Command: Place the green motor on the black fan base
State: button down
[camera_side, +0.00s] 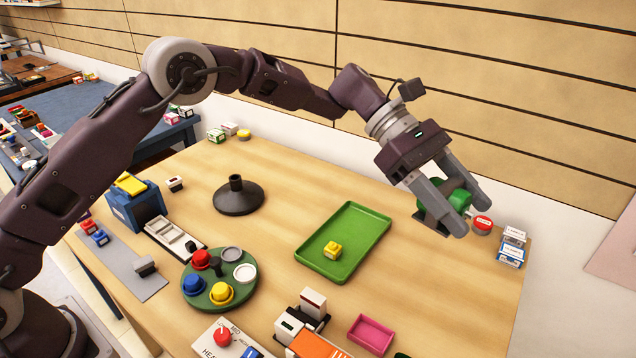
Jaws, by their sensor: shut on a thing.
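The green motor (458,199) is held between the fingers of my gripper (452,205), above the right part of the table. A dark grey piece under it shows at the fingertips; I cannot tell whether it belongs to the motor. The fingers partly hide the motor. The black fan base (238,197) is a round dark disc with a short upright post. It stands on the table at the back left, well apart from my gripper, with nothing on its post.
A green tray (371,242) holding a yellow piece (332,249) lies between base and gripper. Small boxes (512,247) stand at the right edge.

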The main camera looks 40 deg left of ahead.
jog(key=w+a+f+n+t, duration=0.1)
jog(key=w+a+n+t, duration=0.1)
jog(key=w+a, duration=0.45)
jog(key=w+a+f+n+t, duration=0.1)
jog(key=w+a+f+t, duration=0.15)
jog(key=a, duration=0.65)
jog(key=n+t+y, duration=0.4)
jog(key=n+t, duration=0.3)
jog(key=n, duration=0.1)
send_over(237, 189)
jog(key=w, duration=0.3)
notch_tip(237, 189, down, 6)
jog(key=f, duration=1)
jog(key=shift+d, duration=0.2)
jog(key=c, duration=0.9)
grip_release()
jog(key=shift+f, duration=0.2)
jog(key=o, duration=0.4)
jog(key=shift+r, duration=0.1)
